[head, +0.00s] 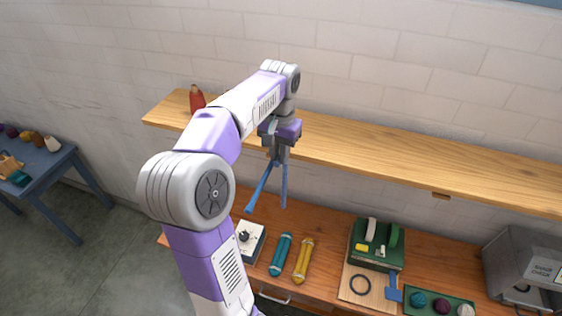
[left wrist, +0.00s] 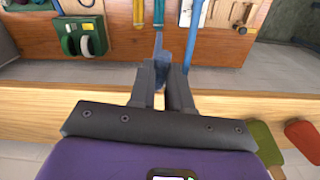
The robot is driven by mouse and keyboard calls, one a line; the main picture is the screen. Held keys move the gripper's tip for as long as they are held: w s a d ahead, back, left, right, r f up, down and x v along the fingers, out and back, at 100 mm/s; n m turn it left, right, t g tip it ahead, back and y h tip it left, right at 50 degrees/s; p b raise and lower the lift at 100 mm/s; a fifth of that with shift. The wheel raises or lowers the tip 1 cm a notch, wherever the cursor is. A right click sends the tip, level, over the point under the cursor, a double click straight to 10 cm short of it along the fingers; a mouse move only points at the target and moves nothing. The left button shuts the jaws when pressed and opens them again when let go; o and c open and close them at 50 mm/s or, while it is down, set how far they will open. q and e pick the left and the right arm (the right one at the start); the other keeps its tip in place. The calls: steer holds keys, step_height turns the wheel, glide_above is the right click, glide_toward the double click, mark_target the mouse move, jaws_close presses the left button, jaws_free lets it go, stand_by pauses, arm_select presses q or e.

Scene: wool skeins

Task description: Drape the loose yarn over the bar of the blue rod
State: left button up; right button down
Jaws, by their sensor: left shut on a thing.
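My left gripper (head: 281,152) is shut in front of the wooden shelf, above the workbench. It holds the loose yarn (head: 284,185), a blue length hanging from the jaws. A lighter blue strip (head: 260,188) slants down to the left beside it; I cannot tell whether it is the yarn's other leg or a separate rod. In the left wrist view the fingers (left wrist: 160,78) close on the yarn (left wrist: 158,45), with the lighter strip (left wrist: 192,38) to its right. A flat blue piece (head: 393,289) lies at the bench board; I cannot confirm which blue thing is the rod. My right gripper is out of view.
The shelf (head: 400,158) runs along the wall, with a red bottle-like object (head: 197,99) at its left.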

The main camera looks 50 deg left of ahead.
arm_select(q)
steer(key=shift+r, duration=0.55)
steer(key=s+a+f, duration=0.1)
steer(key=s+a, duration=0.6)
steer(key=a, duration=0.4)
steer(key=shift+f, duration=0.25)
steer(key=shift+a, duration=0.1)
steer(key=shift+f, duration=0.15)
step_height(320, 180, down, 9)
steer(key=a+b, duration=0.1)
steer(key=b, duration=0.3)
steer(key=shift+s+a+b, duration=0.15)
steer(key=shift+s+b, duration=0.15)
steer(key=shift+f, duration=0.1)
step_height(320, 180, down, 17)
steer(key=d+b, duration=0.1)
steer(key=b, duration=1)
steer(key=shift+w+d+r, duration=0.15)
steer(key=shift+w+r, duration=0.05)
steer(key=shift+w, duration=0.15)
